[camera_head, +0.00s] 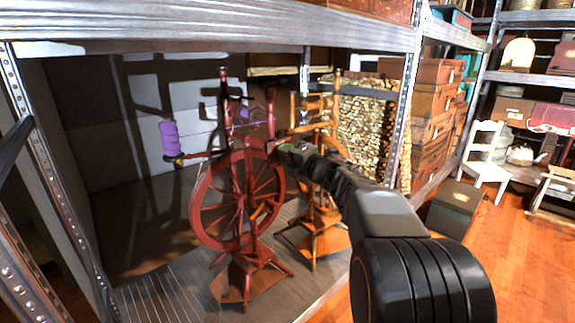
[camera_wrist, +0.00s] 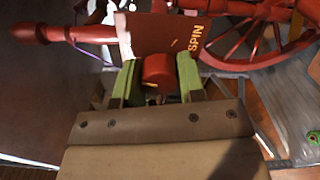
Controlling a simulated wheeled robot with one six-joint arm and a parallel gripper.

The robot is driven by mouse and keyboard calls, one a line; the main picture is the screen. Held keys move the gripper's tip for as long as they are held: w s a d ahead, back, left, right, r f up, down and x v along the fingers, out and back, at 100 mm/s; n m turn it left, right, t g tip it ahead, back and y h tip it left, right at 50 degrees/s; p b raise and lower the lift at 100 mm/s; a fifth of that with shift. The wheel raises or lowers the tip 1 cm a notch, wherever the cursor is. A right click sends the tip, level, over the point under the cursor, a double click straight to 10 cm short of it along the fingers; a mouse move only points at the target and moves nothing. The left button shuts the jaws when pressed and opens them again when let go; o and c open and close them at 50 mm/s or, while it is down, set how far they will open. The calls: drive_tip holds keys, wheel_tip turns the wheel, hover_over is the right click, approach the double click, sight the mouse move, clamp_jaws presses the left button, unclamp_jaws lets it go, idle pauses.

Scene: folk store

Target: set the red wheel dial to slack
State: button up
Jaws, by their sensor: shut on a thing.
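The red spinning wheel (camera_head: 238,205) stands upright on the lower shelf in the head view. Its red dial (camera_wrist: 157,70) is a short round knob in the wrist view, below a red panel (camera_wrist: 160,35) lettered "SPIN" at its right. A small orange mark shows on the panel above the knob; any "slack" lettering is not visible. My gripper (camera_wrist: 158,78) has its green fingers on either side of the knob, shut on it. In the head view my gripper (camera_head: 284,150) reaches the wheel's upper right; the knob is hidden there.
A brown spinning wheel (camera_head: 320,190) stands close behind and right of the red one. A purple yarn spool (camera_head: 169,137) sticks out at the left. A metal shelf beam (camera_head: 210,28) runs overhead, with a post (camera_head: 405,110) at right. Floor at right is open.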

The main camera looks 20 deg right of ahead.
drive_tip(key=shift+n+b, duration=0.65)
drive_tip(key=shift+n, duration=0.45)
drive_tip(key=o, duration=0.9)
drive_tip(key=p+v, duration=0.2)
drive_tip(key=v, duration=1.2)
drive_tip(key=shift+w, duration=0.1)
